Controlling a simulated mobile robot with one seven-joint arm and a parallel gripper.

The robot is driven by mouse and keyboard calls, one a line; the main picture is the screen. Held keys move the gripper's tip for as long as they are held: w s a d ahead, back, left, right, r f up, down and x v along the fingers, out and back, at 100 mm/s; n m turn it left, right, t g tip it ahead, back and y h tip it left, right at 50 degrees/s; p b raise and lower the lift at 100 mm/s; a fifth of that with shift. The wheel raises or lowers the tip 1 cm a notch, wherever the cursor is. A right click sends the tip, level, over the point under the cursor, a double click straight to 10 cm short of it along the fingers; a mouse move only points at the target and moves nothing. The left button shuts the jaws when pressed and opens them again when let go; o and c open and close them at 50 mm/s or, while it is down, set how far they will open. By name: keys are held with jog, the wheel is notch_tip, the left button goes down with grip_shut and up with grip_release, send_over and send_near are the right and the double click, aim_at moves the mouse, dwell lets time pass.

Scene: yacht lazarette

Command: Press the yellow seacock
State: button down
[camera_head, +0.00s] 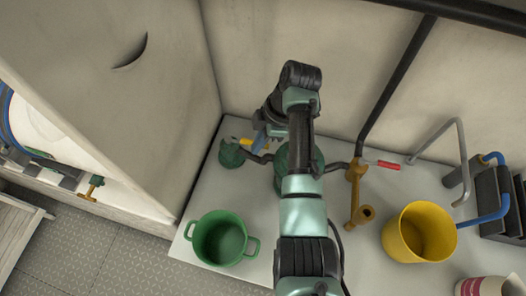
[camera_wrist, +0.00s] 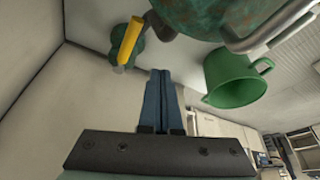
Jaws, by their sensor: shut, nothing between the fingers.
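The yellow seacock handle (camera_head: 246,141) sits at the back left of the white shelf, on a green valve body (camera_head: 231,154). In the wrist view the yellow handle (camera_wrist: 130,40) stands out from a mottled green body, up and left of my fingertips. My gripper (camera_wrist: 160,72) is shut and empty, its two blue fingers together. In the head view my gripper (camera_head: 259,143) is just right of the yellow handle, partly behind my arm.
A larger green strainer (camera_head: 318,163) is partly hidden by my arm. A green pot (camera_head: 221,238) stands front left and a yellow bucket (camera_head: 420,232) right.

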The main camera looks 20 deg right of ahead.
jog(key=w+r, duration=0.1)
jog(key=r, duration=0.2)
jog(key=w+r, duration=0.1)
jog(key=shift+w+d+r, duration=0.3)
jog(key=shift+d+r, duration=0.05)
jog(key=shift+r, duration=0.05)
jog(key=shift+s, duration=0.1)
